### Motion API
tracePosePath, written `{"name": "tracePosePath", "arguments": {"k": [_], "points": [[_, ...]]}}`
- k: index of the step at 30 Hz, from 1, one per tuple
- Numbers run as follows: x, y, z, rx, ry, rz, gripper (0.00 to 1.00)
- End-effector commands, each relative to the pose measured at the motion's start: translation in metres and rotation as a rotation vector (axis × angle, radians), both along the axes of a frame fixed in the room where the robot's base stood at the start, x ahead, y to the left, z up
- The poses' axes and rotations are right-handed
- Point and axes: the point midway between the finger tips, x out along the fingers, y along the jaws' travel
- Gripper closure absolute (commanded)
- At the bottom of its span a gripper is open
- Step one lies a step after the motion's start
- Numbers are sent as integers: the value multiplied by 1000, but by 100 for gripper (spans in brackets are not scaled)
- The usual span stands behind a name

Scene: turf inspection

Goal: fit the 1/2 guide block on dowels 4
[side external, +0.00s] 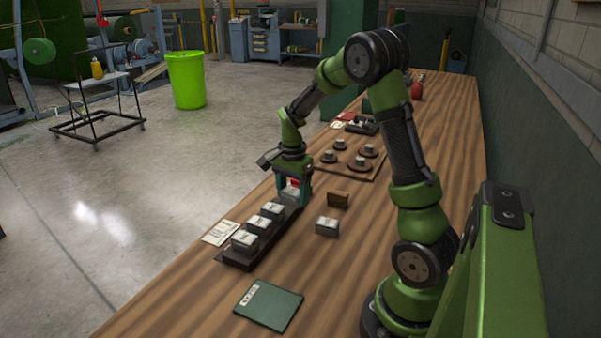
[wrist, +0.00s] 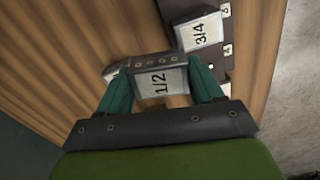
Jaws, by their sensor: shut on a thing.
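My gripper (wrist: 162,82) is shut on the 1/2 guide block (wrist: 160,78), a grey block with a white "1/2" label, between teal fingers. In the side view my gripper (side external: 292,184) holds this block (side external: 290,195) at the far end of a long dark rack (side external: 233,261). In the wrist view the 1/2 block is turned relative to the neighbouring 3/4 block (wrist: 200,33) and sits left of the rack's line. Whether it touches the rack is unclear. Dowels 4 cannot be made out; the rack's numbers are small.
Several labelled blocks (side external: 244,240) stand along the rack. A loose grey block (side external: 327,226) and a brown block (side external: 338,199) lie right of it. A wooden board (side external: 333,170) with several round dark pieces is behind.

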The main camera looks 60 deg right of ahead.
Motion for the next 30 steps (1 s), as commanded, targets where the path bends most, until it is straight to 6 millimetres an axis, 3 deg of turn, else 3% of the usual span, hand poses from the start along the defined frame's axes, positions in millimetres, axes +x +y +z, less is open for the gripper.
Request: {"name": "tracePosePath", "arguments": {"k": [3, 8, 13, 25, 30], "points": [[24, -35, 1, -1, 0, 23, 69], [46, -57, 9, -2, -2, 87, 69], [57, -57, 21, 0, -1, 154, 69], [56, -56, 20, 0, -2, 172, 69], [56, -56, 11, 0, 0, 172, 69]]}}
